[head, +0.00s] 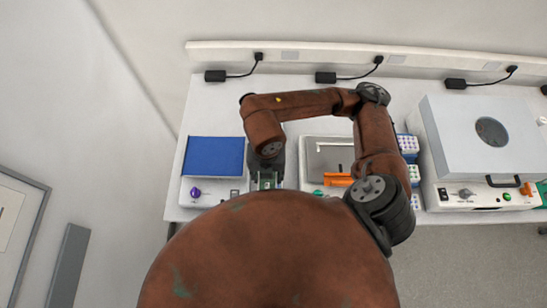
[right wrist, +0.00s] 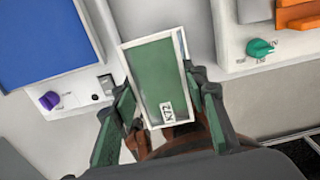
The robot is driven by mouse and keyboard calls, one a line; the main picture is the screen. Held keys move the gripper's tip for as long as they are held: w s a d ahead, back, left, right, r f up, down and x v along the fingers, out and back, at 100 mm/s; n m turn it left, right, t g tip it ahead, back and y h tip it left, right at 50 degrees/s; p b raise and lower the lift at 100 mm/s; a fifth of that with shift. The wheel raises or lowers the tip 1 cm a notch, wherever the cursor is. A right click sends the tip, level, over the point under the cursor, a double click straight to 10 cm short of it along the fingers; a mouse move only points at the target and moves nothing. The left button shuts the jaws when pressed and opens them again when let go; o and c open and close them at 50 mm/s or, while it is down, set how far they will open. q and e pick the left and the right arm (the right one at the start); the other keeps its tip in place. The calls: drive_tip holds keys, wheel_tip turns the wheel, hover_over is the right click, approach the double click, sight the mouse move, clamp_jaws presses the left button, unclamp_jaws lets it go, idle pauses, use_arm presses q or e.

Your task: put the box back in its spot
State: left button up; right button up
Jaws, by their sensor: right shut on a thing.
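The box (right wrist: 155,75), with a green face, white edges and a small label, is between the two green-padded fingers of my right gripper (right wrist: 163,120). It sits slightly tilted in the right wrist view. In the head view my right gripper (head: 267,180) is over the bench between the blue-topped device and the device with the orange part. My right gripper is shut on the box. I cannot tell whether the box touches the bench. My left gripper is not in view. No spot for the box can be singled out.
The blue-topped device (head: 215,156) with a purple knob stands on the left. A device (head: 328,150) with an orange part and green knob stands on the right. Farther right are vial racks (head: 408,143) and a large grey-lidded device (head: 485,133). Bare bench lies behind them.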

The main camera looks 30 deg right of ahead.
drive_tip(key=w+d+f, duration=0.2)
drive_tip(key=w+d+f+p, duration=0.1)
drive_tip(key=w+d+f, duration=0.4)
drive_tip(key=w, duration=0.1)
drive_tip(key=shift+w+d+f, duration=0.2)
drive_tip(key=shift+w+f, duration=0.05)
drive_tip(key=shift+f, duration=0.05)
drive_tip(key=shift+w+d+f, duration=0.35)
drive_tip(key=shift+w+f, duration=0.05)
drive_tip(key=shift+f, duration=0.3)
wheel_tip(320, 180, down, 3)
drive_tip(key=shift+w+d+f+p, duration=0.1)
drive_tip(key=shift+w+p, duration=0.05)
drive_tip(key=shift+p, duration=0.6)
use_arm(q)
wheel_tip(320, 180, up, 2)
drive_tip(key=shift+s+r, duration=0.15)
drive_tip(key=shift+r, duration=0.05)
use_arm(e)
drive_tip(key=shift+f, duration=0.1)
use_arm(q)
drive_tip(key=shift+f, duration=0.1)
use_arm(e)
drive_tip(key=shift+f, duration=0.15)
drive_tip(key=o, duration=1.4)
